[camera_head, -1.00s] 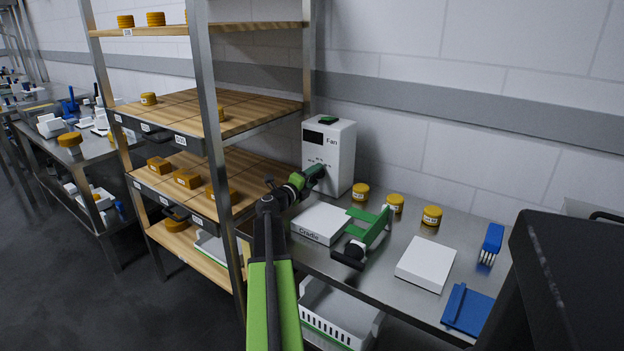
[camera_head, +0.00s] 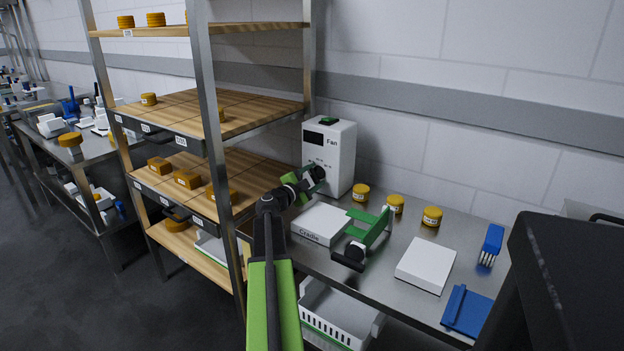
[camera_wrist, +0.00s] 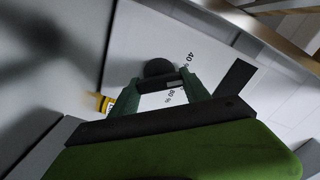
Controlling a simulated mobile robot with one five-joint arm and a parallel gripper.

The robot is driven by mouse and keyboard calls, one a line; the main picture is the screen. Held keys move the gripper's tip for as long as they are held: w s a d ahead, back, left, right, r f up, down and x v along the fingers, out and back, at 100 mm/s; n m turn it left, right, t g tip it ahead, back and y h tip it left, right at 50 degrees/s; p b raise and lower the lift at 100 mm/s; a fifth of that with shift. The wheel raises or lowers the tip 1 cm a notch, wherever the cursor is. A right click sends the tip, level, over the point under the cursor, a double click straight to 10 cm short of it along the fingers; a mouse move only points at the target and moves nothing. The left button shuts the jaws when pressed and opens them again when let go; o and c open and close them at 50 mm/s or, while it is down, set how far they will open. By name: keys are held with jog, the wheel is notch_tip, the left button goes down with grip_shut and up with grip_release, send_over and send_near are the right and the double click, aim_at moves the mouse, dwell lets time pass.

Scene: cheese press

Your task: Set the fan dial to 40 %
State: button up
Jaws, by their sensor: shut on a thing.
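The white fan box (camera_head: 343,150), marked "Fan", stands at the back of the steel table, against the shelf's right post. My gripper (camera_head: 319,173) is at its front face and largely hides the dial in the head view. In the wrist view the dark round dial (camera_wrist: 158,68) shows, with its bar between my two green fingers (camera_wrist: 163,84); my gripper is shut on it. The "40 %" mark (camera_wrist: 189,57) is printed beside the dial, and a mark like "80 %" (camera_wrist: 177,96) lies below it. I cannot tell which mark the dial points to.
A white box labelled "Cradle" (camera_head: 318,226) and a green stand (camera_head: 374,236) are close to the right of my arm. Several yellow jars (camera_head: 361,192) stand behind. The wooden shelf rack (camera_head: 212,120) is close on the left.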

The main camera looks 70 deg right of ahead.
jog(key=shift+w+d+r+n, duration=0.1)
jog(key=shift+r+n, duration=0.1)
jog(key=shift+n, duration=0.9)
jog(key=o, duration=1.4)
jog(key=v, duration=1.7)
jog(key=shift+a, duration=0.35)
